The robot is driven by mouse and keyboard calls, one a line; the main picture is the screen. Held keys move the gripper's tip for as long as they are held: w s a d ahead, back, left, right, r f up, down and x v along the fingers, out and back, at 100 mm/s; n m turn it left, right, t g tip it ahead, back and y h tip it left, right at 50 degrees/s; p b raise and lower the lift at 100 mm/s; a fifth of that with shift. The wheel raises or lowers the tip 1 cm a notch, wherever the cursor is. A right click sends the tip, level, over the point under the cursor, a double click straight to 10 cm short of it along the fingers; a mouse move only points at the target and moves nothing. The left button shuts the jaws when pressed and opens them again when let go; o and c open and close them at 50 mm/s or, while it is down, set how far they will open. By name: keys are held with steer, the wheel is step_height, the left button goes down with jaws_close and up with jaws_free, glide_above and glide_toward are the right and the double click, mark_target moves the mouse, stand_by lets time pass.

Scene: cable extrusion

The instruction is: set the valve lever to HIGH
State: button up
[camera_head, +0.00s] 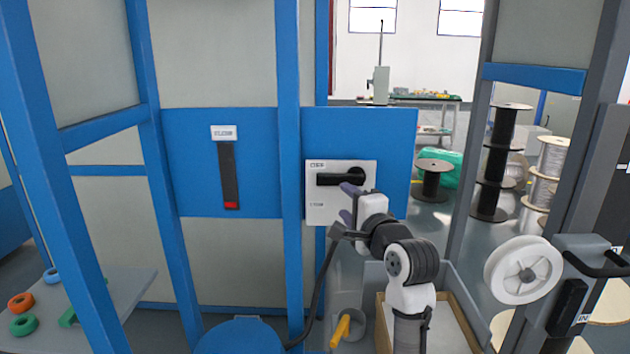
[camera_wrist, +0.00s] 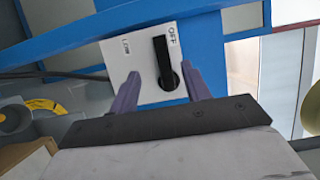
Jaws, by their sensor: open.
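A black lever (camera_head: 340,179) sits on a white plate (camera_head: 338,209) on the blue panel. In the head view it lies about level, its round hub at the right and its free end pointing left. In the wrist view the lever (camera_wrist: 160,52) points up, close beside a label that seems to read OFF; another label, apparently LOW, is at the plate's left. No HIGH label is readable. My gripper (camera_head: 346,201) is open in front of the plate, just below the lever. In the wrist view its purple fingers (camera_wrist: 160,76) appear on either side of the lever's hub; contact cannot be told.
A black vertical bar with a red lower end (camera_head: 229,176) is on the panel to the left, under a small unreadable label. A blue upright post (camera_head: 288,120) stands between the panels. A white spool (camera_head: 523,270) is at the right. Rings lie on a grey table (camera_head: 110,290).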

mark_target(323, 181)
steer(key=p+x, duration=0.2)
steer(key=x, duration=1)
steer(key=shift+w+a+p, duration=0.15)
steer(key=shift+w+p, duration=0.15)
steer(key=shift+p, duration=0.05)
steer(key=shift+c, duration=0.2)
jaws_close()
